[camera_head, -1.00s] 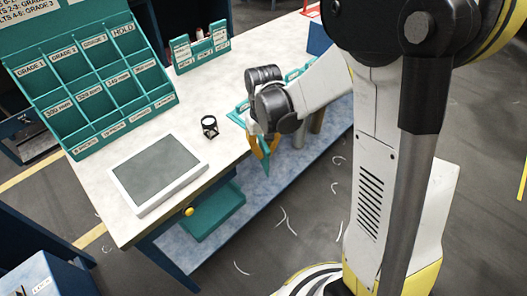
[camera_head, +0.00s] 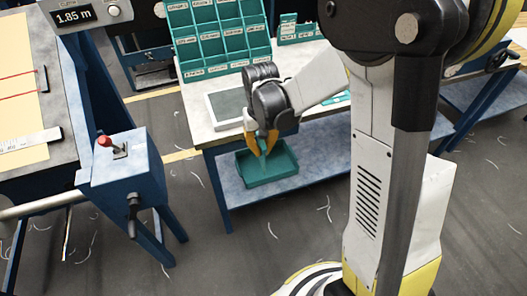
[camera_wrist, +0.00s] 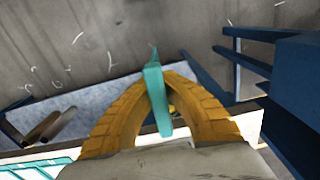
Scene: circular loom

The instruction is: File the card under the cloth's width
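My gripper (camera_head: 262,143) has orange-yellow fingers and is shut on a thin teal card. In the wrist view the card (camera_wrist: 157,98) stands nearly edge-on between the fingertips (camera_wrist: 160,82). In the head view the gripper hangs at the bench's front edge, over the lower shelf. The teal filing rack (camera_head: 243,49) stands at the back of the bench with labelled compartments; its labels are too small to read surely. The cloth (camera_head: 20,140) lies on the table at the far left with a pale ruler (camera_head: 30,139) on it. A display (camera_head: 73,16) above it reads 1.85 m.
A grey-topped panel (camera_head: 229,106) lies on the bench (camera_head: 292,66). A teal tray (camera_head: 278,181) sits on the lower shelf. A blue control box (camera_head: 124,165) with a red knob stands left of the bench. Open floor lies in front.

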